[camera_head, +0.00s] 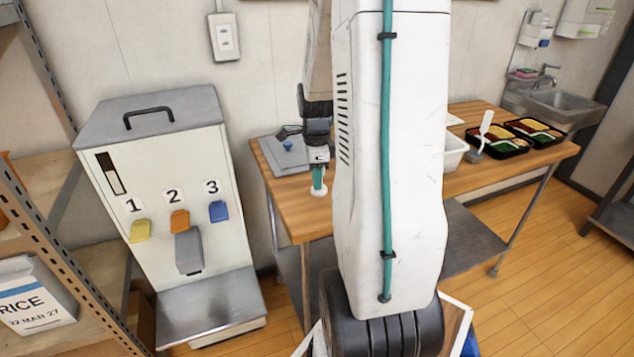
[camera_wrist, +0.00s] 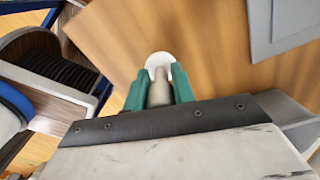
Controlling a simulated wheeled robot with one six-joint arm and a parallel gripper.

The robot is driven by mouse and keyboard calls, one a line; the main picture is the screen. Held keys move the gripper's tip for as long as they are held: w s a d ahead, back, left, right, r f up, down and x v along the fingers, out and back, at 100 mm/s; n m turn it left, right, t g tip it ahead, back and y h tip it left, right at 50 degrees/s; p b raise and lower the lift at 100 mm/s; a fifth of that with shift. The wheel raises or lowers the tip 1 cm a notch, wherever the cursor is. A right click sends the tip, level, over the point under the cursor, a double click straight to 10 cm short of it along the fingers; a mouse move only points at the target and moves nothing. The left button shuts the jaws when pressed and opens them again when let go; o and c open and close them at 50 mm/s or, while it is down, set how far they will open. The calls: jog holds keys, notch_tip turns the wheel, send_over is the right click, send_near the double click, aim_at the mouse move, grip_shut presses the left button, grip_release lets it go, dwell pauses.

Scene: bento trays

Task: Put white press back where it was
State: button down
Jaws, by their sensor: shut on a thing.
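The white press shows as a small white disc (camera_head: 319,192) below my gripper (camera_head: 318,178) in the head view. In the wrist view, its white round end (camera_wrist: 158,60) and grey stem sit between the teal fingers of my gripper (camera_wrist: 160,88). The gripper is shut on the stem. The press appears over the left part of the wooden table (camera_head: 288,205), near its front edge. I cannot tell whether it touches the table top. The fingers hide part of the stem.
A grey plate with a blue knob (camera_head: 287,146) lies on the table's back left. A dispenser with three numbered tabs (camera_head: 160,185) stands left of the table. A white container (camera_head: 454,152), a scoop (camera_head: 483,128) and bento trays (camera_head: 507,147) are on the right. My arm hides the table's middle.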

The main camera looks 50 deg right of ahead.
jog(key=shift+f, duration=1.05)
jog(key=shift+f, duration=0.2)
jog(key=c, duration=1.2)
grip_release()
jog(key=shift+o, duration=0.2)
jog(key=shift+r, duration=0.15)
